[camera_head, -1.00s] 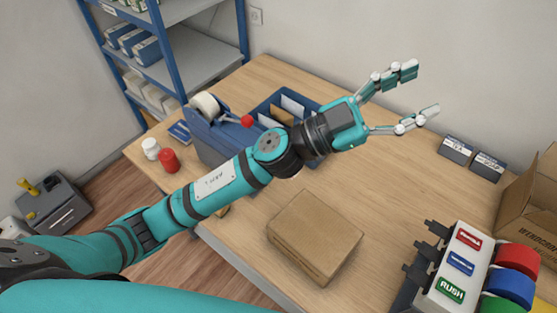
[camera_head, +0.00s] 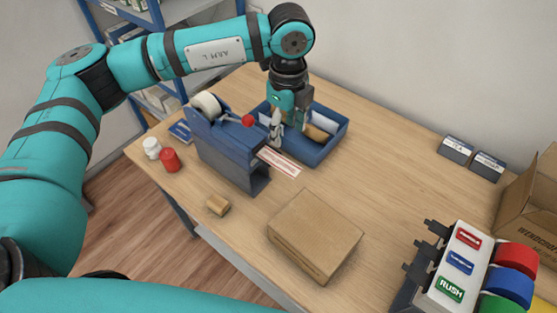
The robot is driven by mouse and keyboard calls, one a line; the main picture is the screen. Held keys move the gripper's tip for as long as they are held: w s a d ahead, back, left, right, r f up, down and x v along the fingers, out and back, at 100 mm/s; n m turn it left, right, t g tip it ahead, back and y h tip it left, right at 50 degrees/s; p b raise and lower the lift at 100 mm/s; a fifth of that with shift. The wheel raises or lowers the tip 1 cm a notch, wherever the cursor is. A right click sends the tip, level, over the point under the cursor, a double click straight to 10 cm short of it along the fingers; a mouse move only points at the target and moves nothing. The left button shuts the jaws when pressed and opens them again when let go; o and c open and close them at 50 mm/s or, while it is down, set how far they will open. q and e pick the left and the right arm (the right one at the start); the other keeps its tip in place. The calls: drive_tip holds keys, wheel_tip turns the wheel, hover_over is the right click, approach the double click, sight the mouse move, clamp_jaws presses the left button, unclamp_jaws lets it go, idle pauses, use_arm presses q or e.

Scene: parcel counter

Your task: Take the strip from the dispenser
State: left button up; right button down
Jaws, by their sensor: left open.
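The dispenser (camera_head: 222,148) is a dark blue unit with a white roll on top and a red-knobbed lever. A white strip with red print (camera_head: 280,163) sticks out from its front, to the right, above the table. My left gripper (camera_head: 285,135) points down just behind the strip, between the dispenser and the blue tray. It is open and appears apart from the strip. One finger shows clearly; the other is partly hidden against the tray. My right gripper is not in view.
A blue tray (camera_head: 338,136) with envelopes stands behind the gripper. A cardboard parcel (camera_head: 315,232) lies in front, with a small wooden block (camera_head: 217,205) to its left. A label stand (camera_head: 455,262) and an open carton (camera_head: 535,210) are at right. The table's middle right is clear.

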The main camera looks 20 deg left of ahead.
sight(286, 166)
use_arm(q)
wheel_tip(286, 166, down, 11)
drive_tip(key=b, duration=0.6)
drive_tip(key=shift+r, duration=0.1)
drive_tip(key=shift+d+f+b, duration=0.1)
drive_tip(key=shift+f+b, duration=0.55)
drive_tip(key=shift+r, duration=0.1)
drive_tip(key=c, duration=0.5)
drive_tip(key=shift+c, duration=0.2)
